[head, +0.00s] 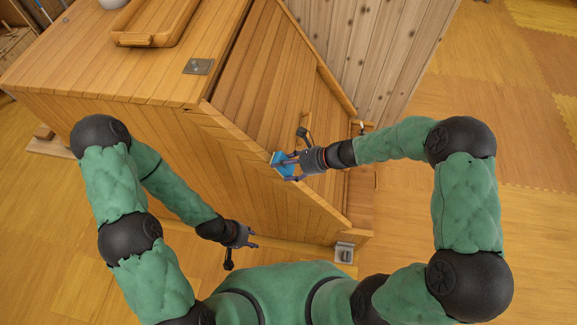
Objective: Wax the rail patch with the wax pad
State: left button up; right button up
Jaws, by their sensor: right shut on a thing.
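The blue wax pad (281,160) is held in my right gripper (287,165), which is shut on it. The pad is at the sloping wooden rail (238,127), near the rail's middle. From this view I cannot tell whether it touches the rail or is just above it. I cannot make out a distinct patch on the rail; the pad and gripper cover part of it. My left gripper (254,240) is low, beside the lower part of the wooden side wall, with its fingers apart and nothing between them.
A wooden tray (134,39) and part of a white vessel (112,3) are on the wooden top at upper left. A grey plate (198,66) lies near that top's right edge. Open floor (440,210) lies to the right.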

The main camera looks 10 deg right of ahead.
aim_at(293, 172)
jog(key=shift+w+a+r+p, duration=0.2)
jog(key=shift+a+r+p, duration=0.5)
jog(key=shift+r, duration=0.3)
jog(key=shift+w+a+r+p, duration=0.15)
jog(key=shift+a+r+p, duration=0.55)
jog(key=shift+r, duration=0.35)
jog(key=shift+w+a+r+p, duration=0.2)
jog(key=shift+a+r+p, duration=0.5)
jog(key=shift+r, duration=0.3)
jog(key=shift+d, duration=0.15)
jog(key=shift+f, duration=0.15)
